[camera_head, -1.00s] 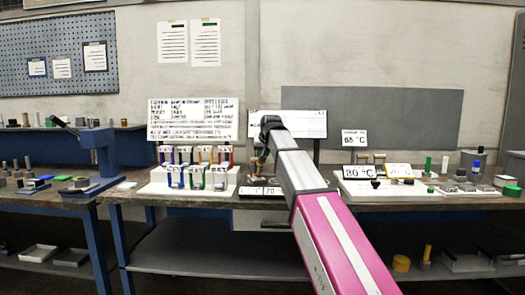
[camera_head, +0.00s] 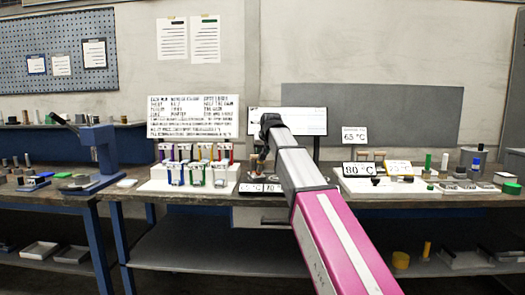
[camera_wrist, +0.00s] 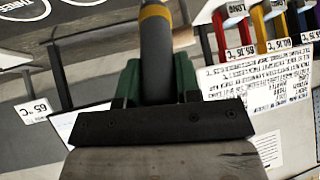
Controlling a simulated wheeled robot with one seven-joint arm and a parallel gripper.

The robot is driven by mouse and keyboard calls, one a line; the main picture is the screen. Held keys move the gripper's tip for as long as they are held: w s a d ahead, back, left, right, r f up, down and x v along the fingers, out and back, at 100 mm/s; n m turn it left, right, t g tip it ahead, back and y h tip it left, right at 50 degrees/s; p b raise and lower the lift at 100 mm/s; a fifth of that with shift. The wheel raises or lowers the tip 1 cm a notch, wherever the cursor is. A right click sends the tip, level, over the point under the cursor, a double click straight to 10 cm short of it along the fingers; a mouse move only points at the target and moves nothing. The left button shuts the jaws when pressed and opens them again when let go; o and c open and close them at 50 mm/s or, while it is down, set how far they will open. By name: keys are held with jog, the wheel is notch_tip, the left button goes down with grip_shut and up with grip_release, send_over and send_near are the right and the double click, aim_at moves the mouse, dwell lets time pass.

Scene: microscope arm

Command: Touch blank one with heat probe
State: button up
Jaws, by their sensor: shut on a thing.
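My gripper (camera_wrist: 157,85) shows in the wrist view with its green fingers closed around a dark grey rod with a yellow band (camera_wrist: 155,35), which looks like the heat probe. The rod points away from the wrist and its far tip is out of view. In the head view my gripper (camera_head: 257,163) is small and partly hidden behind my arm, over the middle of the bench. Round pieces with word labels show at the top left of the wrist view, one reading THREE (camera_wrist: 25,8). I cannot tell which piece is blank one.
A white rack with coloured strips (camera_head: 188,187) stands left of my gripper. Temperature signs, 80 °C (camera_head: 360,168) and 65 °C (camera_head: 355,134), stand to the right. A blue stand (camera_head: 100,155) is farther left. Small blocks and cylinders crowd the right side of the bench (camera_head: 440,200).

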jog(key=shift+f, duration=0.5)
dwell(1.2)
jog(key=shift+r, duration=3.5)
jog(key=shift+s, duration=0.1)
